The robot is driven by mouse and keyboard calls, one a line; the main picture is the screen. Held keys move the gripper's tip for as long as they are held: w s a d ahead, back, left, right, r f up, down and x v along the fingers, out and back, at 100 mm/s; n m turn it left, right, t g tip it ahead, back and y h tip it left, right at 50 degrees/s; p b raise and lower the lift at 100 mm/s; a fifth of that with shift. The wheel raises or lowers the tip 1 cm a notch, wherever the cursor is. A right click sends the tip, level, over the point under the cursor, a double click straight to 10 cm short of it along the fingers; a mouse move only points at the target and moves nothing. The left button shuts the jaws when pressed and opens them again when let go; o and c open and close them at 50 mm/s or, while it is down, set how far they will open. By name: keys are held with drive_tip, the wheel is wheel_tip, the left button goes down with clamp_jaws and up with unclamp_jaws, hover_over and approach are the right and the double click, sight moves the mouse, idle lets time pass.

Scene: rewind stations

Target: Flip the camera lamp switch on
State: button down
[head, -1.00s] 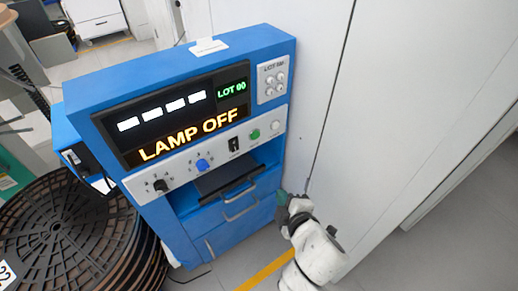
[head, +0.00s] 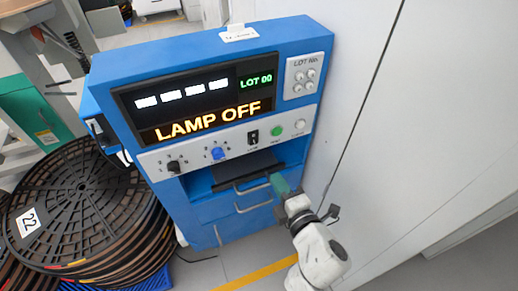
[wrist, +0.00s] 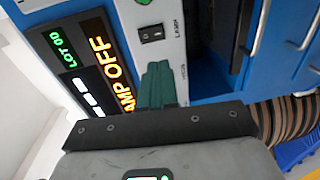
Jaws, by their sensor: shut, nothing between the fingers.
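The blue station's display (head: 207,115) reads LAMP OFF in orange. The black rocker switch (head: 252,137) sits on the light panel strip below it, between a blue knob (head: 217,153) and a green button (head: 276,132). In the wrist view the switch (wrist: 151,34) shows just beyond my fingertips, with a small label beside it. My gripper (head: 281,185) has green fingers and is shut and empty. It is in front of the station's lower right, below the switch in the head view. In the wrist view the fingers (wrist: 158,82) point toward the panel, apart from the switch as far as I can tell.
A black tray (head: 245,168) and drawer handles (head: 252,207) lie below the panel. Stacked black reels (head: 80,205) stand at the left. A white wall (head: 420,130) closes the right side. The floor in front is clear, with a yellow line.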

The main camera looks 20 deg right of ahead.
sight(254, 143)
drive_tip(key=w, duration=0.4)
drive_tip(key=w+f, duration=0.1)
drive_tip(key=w, duration=0.8)
drive_tip(key=shift+w+f+b, duration=0.15)
drive_tip(key=shift+f+b, duration=0.15)
drive_tip(key=shift+b, duration=0.1)
